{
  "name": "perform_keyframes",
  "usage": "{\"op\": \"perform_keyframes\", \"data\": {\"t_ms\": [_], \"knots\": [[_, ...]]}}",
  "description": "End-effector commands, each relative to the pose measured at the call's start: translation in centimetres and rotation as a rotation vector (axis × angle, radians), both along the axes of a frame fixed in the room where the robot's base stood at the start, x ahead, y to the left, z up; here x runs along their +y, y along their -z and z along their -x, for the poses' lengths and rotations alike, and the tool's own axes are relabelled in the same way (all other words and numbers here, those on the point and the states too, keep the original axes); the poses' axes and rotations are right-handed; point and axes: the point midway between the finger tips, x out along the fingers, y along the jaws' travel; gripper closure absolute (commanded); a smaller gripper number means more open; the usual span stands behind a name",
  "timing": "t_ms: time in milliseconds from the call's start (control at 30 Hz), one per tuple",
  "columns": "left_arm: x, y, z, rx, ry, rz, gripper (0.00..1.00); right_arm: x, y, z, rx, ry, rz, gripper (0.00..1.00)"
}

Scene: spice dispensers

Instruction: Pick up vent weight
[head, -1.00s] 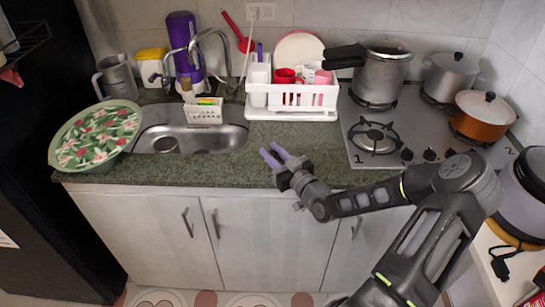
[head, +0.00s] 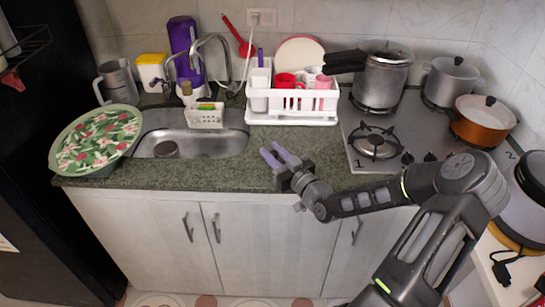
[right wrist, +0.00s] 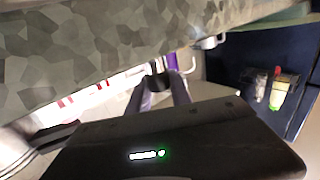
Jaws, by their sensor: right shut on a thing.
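My right gripper (head: 276,157) is over the front of the green counter, in front of the dish rack, with its two purple-grey fingers pointing toward the back left. In the right wrist view its fingers (right wrist: 160,92) close on a small dark piece, the vent weight (right wrist: 158,81), held at the tips. In the head view the vent weight is too small to make out. The pressure cooker (head: 387,78) stands on the back left of the stove, its long black handle pointing left, well apart from the gripper. My left gripper is not in view.
The white dish rack (head: 293,103) with cups stands behind the gripper. The sink (head: 215,143) is to its left, with a floral tray (head: 97,140) beyond. The stove (head: 362,160) with a grey pot (head: 451,80) and an orange pot (head: 482,124) is to its right. The counter front is clear.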

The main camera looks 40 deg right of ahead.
Motion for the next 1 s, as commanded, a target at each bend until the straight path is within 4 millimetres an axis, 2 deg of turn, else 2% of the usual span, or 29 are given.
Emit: {"op": "perform_keyframes", "data": {"t_ms": [300, 433, 600, 1000], "knots": [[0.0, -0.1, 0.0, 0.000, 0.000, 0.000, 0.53, 0.0, -5.7, 0.0, -0.001, 0.000, 0.008, 1.00], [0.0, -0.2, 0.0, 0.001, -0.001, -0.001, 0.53, 0.0, -7.4, 0.0, -0.001, 0.000, 0.004, 1.00], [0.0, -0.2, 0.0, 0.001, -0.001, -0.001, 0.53, 0.0, -8.1, 0.0, 0.000, 0.001, 0.000, 1.00], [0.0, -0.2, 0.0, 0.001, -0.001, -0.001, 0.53, 0.0, -8.1, 0.0, -0.001, 0.000, 0.000, 1.00]]}}
